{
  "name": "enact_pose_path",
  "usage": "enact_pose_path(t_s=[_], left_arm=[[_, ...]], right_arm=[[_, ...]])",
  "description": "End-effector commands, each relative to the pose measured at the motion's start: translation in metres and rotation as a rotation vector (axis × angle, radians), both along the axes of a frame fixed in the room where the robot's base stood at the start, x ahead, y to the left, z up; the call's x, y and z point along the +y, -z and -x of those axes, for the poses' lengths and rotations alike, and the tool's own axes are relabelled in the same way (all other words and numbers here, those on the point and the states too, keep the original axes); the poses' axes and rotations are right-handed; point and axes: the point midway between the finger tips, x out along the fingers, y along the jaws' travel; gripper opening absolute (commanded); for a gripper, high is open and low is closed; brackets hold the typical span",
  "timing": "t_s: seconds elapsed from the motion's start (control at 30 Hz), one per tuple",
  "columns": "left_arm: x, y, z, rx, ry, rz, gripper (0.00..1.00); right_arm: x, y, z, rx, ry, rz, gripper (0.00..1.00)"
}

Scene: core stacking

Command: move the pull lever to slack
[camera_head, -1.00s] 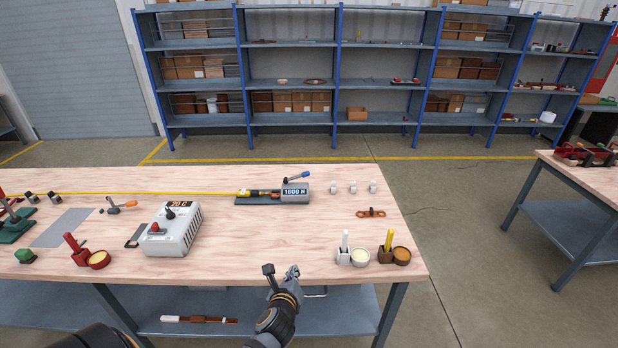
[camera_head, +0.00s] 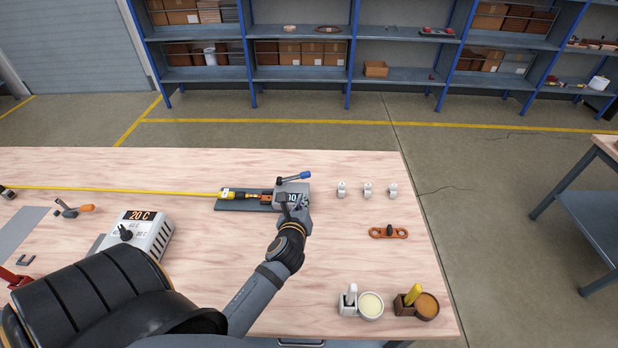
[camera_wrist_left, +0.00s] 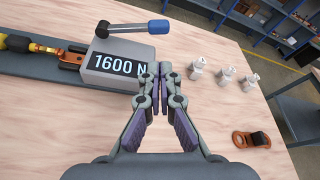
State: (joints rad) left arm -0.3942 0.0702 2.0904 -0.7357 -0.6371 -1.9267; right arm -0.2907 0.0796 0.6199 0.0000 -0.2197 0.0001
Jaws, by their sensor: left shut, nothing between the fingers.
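The pull lever is a grey bar with a blue grip (camera_head: 305,175) on top of a grey tension box (camera_head: 281,188). In the left wrist view the lever's blue grip (camera_wrist_left: 158,27) points right, and the box (camera_wrist_left: 125,68) reads "1600 N". My left gripper (camera_head: 294,198) is in front of the box and partly hides its display in the head view. In the wrist view its fingers (camera_wrist_left: 159,72) are shut together at the box's right front corner, below the lever, with nothing between them. Contact with the box cannot be told. My right gripper is not in view.
A yellow strap (camera_head: 120,190) runs left from the box's base plate. Several small white pieces (camera_head: 367,189) stand to the right, with an orange link (camera_head: 388,232) nearer. A grey heater-like box (camera_head: 139,235) stands left. Pots with brushes (camera_head: 371,305) are at the front right.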

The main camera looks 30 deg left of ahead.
Motion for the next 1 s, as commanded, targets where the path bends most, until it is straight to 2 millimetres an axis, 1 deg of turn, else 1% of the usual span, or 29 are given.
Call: enact_pose_path(t_s=[0.03, 0.1, 0.2, 0.27, 0.3, 0.5, 0.57, 0.7, 0.9, 1.0], left_arm=[[0.001, 0.001, -0.003, 0.000, 0.001, -0.001, 0.00], [0.004, 0.002, -0.011, -0.002, 0.001, -0.002, 0.00], [0.012, 0.007, -0.026, -0.001, 0.001, -0.003, 0.00], [0.017, 0.011, -0.037, -0.001, 0.001, -0.003, 0.00], [0.020, 0.013, -0.044, -0.001, 0.001, -0.003, 0.00], [0.033, 0.024, -0.072, -0.001, 0.001, -0.001, 0.00], [0.035, 0.027, -0.078, 0.000, 0.002, -0.001, 0.00], [0.039, 0.030, -0.085, -0.001, 0.001, 0.001, 0.00], [0.039, 0.031, -0.085, 0.000, 0.001, 0.001, 0.00], [0.039, 0.030, -0.085, 0.000, 0.001, 0.001, 0.00]], right_arm=[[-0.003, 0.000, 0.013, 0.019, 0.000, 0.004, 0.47], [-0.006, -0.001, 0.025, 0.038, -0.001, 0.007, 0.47], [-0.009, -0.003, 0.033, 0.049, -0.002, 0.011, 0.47], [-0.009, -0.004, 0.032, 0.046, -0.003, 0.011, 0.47], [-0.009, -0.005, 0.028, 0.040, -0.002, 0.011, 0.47], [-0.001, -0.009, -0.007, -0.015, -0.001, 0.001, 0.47], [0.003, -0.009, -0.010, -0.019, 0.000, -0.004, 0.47], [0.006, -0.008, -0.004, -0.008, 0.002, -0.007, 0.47], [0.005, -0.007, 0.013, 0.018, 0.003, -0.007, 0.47], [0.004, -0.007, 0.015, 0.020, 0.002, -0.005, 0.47]])
